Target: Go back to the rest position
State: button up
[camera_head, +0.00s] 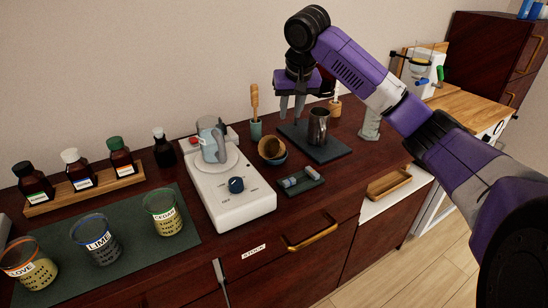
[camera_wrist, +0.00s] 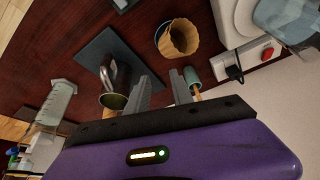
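My gripper (camera_head: 292,115) is raised above the back of the counter, pointing down, with its two fingers apart and nothing between them. In the wrist view my gripper (camera_wrist: 159,76) also shows a clear gap between its fingers. A metal pitcher (camera_head: 318,127) stands on a dark mat (camera_head: 334,150) to the right of and below the gripper. The pitcher shows beside the left finger in the wrist view (camera_wrist: 117,75). A teal cup (camera_head: 256,131) with a wooden-handled tool stands left of the gripper.
A white hotplate (camera_head: 231,196) holds a glass vessel (camera_head: 211,140). A bowl with a tan filter (camera_head: 271,149) and a small tray (camera_head: 301,183) lie in front. Labelled beakers (camera_head: 96,240) and a bottle rack (camera_head: 87,190) stand left. A graduated cylinder (camera_wrist: 57,103) appears in the wrist view.

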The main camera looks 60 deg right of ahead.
jog(key=shift+v, duration=1.4)
